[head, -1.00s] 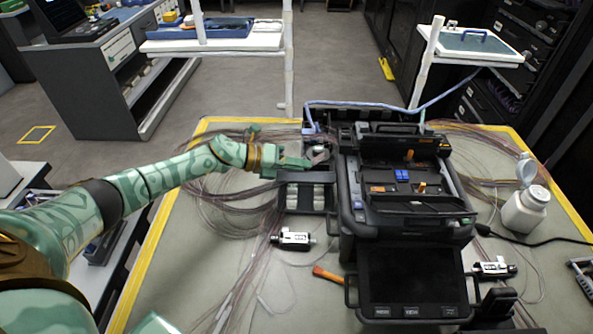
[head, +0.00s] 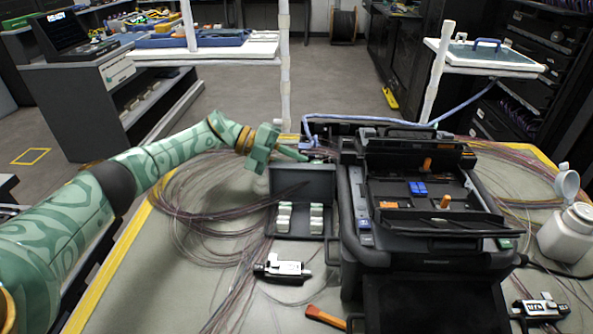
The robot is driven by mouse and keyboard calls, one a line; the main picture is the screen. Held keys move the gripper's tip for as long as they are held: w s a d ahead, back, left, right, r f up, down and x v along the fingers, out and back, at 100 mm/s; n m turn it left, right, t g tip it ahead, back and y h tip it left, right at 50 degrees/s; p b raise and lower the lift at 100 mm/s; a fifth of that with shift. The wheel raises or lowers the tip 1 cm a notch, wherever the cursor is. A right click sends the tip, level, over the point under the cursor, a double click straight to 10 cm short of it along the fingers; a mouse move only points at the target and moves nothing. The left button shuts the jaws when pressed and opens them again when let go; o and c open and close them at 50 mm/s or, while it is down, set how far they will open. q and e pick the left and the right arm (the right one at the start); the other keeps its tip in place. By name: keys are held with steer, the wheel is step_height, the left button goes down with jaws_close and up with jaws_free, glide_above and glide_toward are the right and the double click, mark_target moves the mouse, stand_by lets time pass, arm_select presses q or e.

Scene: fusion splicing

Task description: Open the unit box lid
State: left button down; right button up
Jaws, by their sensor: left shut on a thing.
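The unit box (head: 299,237) is a small black box on the table, close to the left side of the black splicer. Its dark lid (head: 302,183) stands raised at the back, and white parts (head: 284,217) show in the box in front of it. My left gripper (head: 293,154) is at the lid's top edge, reaching in from the left, and is shut on the lid. Its fingertips are partly hidden behind that edge. My right gripper is not in view.
The large splicer (head: 425,200) stands just right of the box. Loose fibre coils (head: 190,205) lie to the left. A small white-and-black tool (head: 283,269) and an orange-handled tool (head: 325,317) lie in front. A white bottle (head: 568,235) stands at the right.

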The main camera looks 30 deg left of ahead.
arm_select(q)
steer(key=shift+w+a+f+n+b, duration=0.1)
steer(key=shift+w+f+n+b, duration=0.15)
steer(key=shift+f+b, duration=0.25)
steer(key=c, duration=1.3)
jaws_free()
steer(key=shift+r, duration=0.1)
steer(key=shift+s+a+r, duration=0.1)
steer(key=shift+a+r, duration=0.05)
steer(key=shift+a, duration=0.15)
steer(key=v, duration=0.6)
steer(key=shift+a, duration=0.4)
